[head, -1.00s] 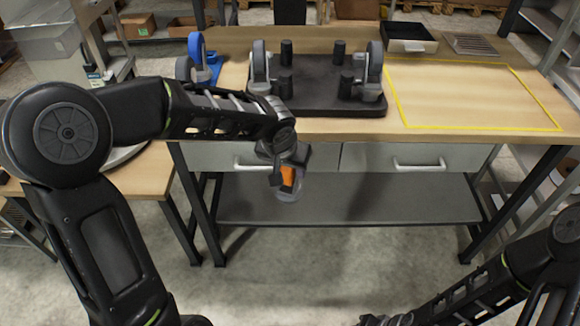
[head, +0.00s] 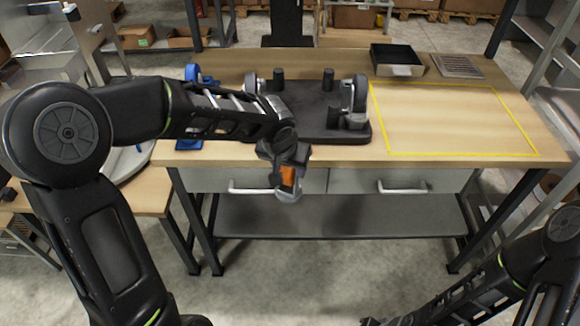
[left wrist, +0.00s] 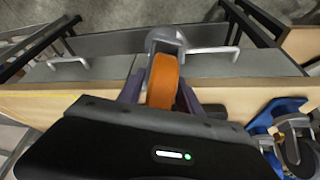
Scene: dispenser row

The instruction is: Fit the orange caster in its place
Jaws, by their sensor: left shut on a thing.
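The orange caster (head: 288,186), an orange wheel with a grey fork, is held by my left gripper (head: 286,176) in front of the workbench's front edge. In the left wrist view the orange caster (left wrist: 163,80) sits between the two fingers, its grey fork pointing away from the gripper. A dark base plate (head: 310,128) lies on the bench beyond, with short black posts and grey-wheeled casters (head: 353,101) on it. My left forearm hides its left part. Only a small part of my right gripper (head: 385,321) shows at the bottom edge, its jaws unclear.
The workbench (head: 400,70) has a yellow-outlined clear area (head: 450,120) at right. A dark open tray (head: 397,60) and a slatted grey piece (head: 458,66) stand behind it. Blue parts (head: 190,143) lie left of the plate. Drawers with handles (head: 403,188) face me.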

